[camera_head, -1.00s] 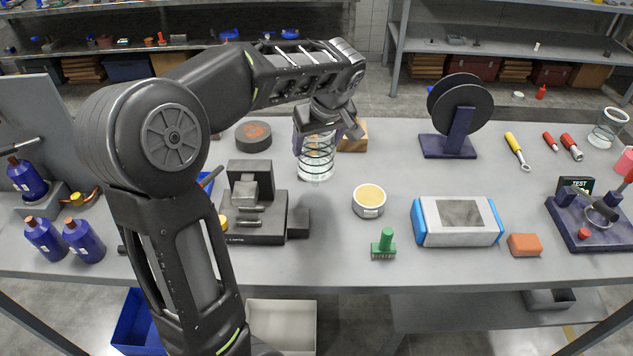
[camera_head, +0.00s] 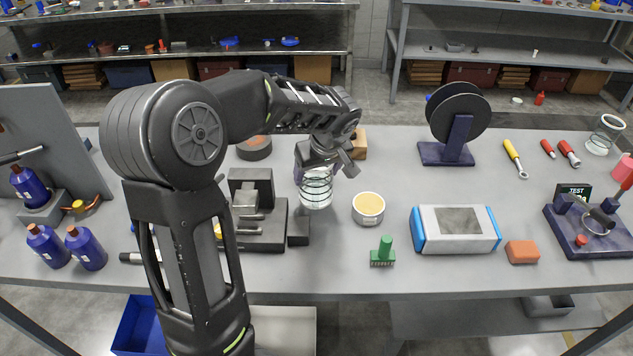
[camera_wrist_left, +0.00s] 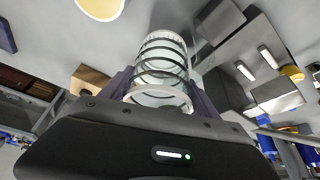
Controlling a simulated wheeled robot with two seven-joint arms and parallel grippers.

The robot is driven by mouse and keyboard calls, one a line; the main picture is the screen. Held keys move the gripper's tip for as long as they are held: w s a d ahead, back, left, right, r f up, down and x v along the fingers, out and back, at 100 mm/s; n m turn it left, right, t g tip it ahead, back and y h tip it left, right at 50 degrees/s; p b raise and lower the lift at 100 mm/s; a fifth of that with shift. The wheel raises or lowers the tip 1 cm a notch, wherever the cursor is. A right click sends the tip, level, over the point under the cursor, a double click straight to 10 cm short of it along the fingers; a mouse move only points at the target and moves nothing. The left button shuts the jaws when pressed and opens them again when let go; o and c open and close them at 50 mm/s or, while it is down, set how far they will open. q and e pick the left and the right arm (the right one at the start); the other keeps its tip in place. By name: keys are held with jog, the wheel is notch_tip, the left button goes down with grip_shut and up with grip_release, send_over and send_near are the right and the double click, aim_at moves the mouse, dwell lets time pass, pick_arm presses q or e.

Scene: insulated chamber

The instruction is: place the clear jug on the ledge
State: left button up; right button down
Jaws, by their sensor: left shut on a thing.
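The clear jug (camera_head: 316,190), see-through with dark rings and a pale end, is held in my left gripper (camera_head: 325,165) above or at the grey bench, left of the tin. I cannot tell whether its base touches the bench. In the left wrist view the jug (camera_wrist_left: 162,62) sits between the purple-grey fingers of the left gripper (camera_wrist_left: 158,95), which are shut on it. A similar clear ringed vessel (camera_head: 604,136) stands at the far right of the bench. No surface is clearly marked as the ledge. My right gripper is not in view.
On the grey bench (camera_head: 340,270), a black vise-like block (camera_head: 265,228) stands just left of the jug, and a tin (camera_head: 368,208) just right. Shelving (camera_head: 180,50) stands behind.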

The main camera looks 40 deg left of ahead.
pick_arm(q)
notch_tip(320, 180, down, 3)
jog(key=shift+f, duration=0.25)
jog(key=shift+f, duration=0.1)
jog(key=shift+f, duration=0.1)
jog(key=o, duration=1.4)
jog(key=shift+r+p, duration=0.35)
jog(key=shift+d+r, duration=0.1)
jog(key=shift+r, duration=0.1)
jog(key=b+v, duration=0.2)
jog(key=v, duration=0.9)
